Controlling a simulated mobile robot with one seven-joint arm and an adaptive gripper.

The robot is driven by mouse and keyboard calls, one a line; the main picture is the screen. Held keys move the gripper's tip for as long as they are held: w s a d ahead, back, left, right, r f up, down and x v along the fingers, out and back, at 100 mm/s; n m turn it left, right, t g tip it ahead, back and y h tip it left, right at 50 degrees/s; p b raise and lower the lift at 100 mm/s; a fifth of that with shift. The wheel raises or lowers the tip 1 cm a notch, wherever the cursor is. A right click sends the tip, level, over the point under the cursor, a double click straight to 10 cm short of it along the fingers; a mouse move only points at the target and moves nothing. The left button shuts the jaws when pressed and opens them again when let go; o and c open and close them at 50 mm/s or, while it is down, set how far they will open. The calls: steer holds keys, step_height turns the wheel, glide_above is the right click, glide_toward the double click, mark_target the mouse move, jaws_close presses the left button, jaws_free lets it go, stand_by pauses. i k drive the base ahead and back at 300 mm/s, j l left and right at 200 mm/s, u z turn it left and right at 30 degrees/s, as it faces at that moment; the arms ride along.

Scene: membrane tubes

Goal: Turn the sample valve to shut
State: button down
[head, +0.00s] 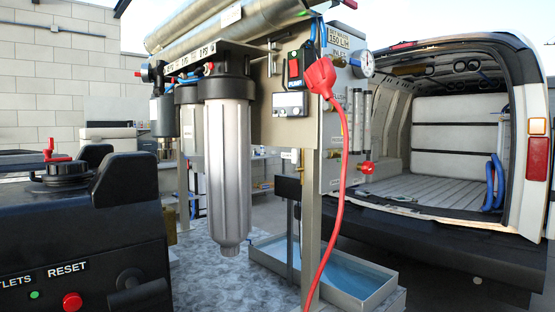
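A red-handled valve (367,168) sticks out from the lower right of the metal panel (332,178), below the clear flow tubes (357,115). No readable label marks it as the sample valve, and its setting is too small to tell. My gripper is not in view.
Filter housings (229,165) hang in front. A red plug (320,76) with a hanging red cable (335,220) crosses before the panel. A black unit with a red reset button (72,301) fills the lower left. A water tray (368,288) lies below; an open van (450,215) stands right.

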mark_target(294, 170)
steer(key=l+z, duration=0.2)
steer(key=z, duration=0.5)
steer(key=j+z, duration=0.15)
steer(key=i+j, duration=0.1)
steer(key=j, duration=0.25)
steer(key=i+j, duration=0.1)
steer(key=j, duration=0.2)
steer(key=i+j, duration=0.1)
steer(key=j, duration=0.25)
